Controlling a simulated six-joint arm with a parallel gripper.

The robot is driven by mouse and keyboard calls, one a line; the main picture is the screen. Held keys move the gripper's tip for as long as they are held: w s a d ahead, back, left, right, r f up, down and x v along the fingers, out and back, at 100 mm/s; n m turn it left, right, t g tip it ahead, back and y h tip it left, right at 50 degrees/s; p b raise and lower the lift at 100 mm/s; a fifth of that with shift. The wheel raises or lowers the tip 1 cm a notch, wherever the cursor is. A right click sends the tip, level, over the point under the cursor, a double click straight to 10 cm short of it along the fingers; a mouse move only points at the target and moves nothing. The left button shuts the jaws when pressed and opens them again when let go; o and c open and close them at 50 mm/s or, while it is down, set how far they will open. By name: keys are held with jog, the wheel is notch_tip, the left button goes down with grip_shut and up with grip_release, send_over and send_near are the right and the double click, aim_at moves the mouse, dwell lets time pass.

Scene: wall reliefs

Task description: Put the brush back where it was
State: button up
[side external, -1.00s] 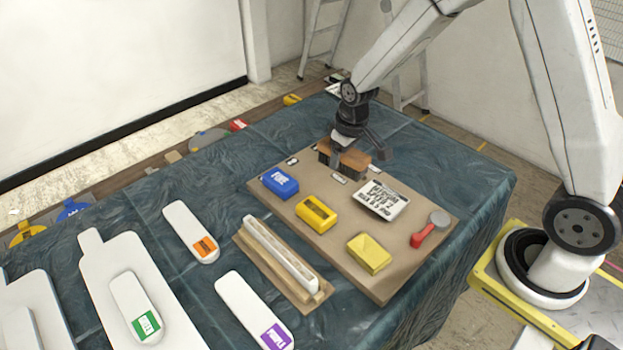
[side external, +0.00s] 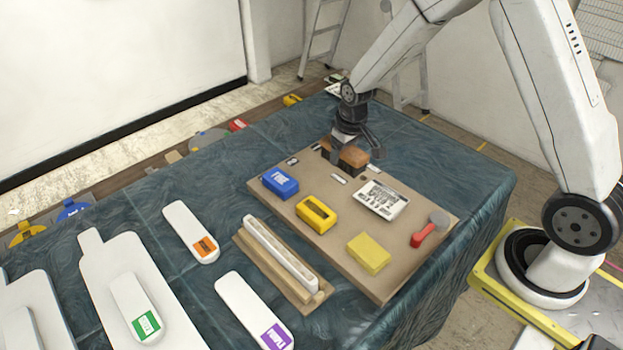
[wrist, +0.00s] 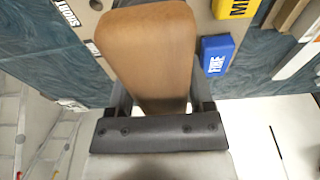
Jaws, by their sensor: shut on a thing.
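The brush (side external: 352,158) has a brown wooden body and is at the far corner of the tan board (side external: 345,243). My gripper (side external: 345,150) is shut on it from above. In the wrist view the brush's wooden back (wrist: 150,50) fills the middle, between the fingers of my gripper (wrist: 163,105). I cannot tell whether the brush touches the board. Its underside is hidden.
On the board lie a blue block (side external: 280,182), an open yellow block (side external: 316,213), a solid yellow block (side external: 368,253), a white printed card (side external: 383,200) and a red-handled tool (side external: 425,234). White paddles with coloured labels lie on the cloth at left.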

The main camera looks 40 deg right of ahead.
jog(key=w, duration=0.1)
jog(key=w+f, duration=0.1)
jog(key=w, duration=0.1)
jog(key=w+f, duration=0.1)
jog(key=shift+w+d, duration=0.15)
jog(key=shift+w, duration=0.1)
send_over(316, 175)
jog(key=s, duration=0.1)
jog(key=shift+s+f, duration=0.1)
jog(key=shift+f, duration=2.45)
jog(key=shift+w+f, duration=0.25)
jog(key=shift+f, duration=1.6)
jog(key=shift+f, duration=0.15)
jog(key=o, duration=1.1)
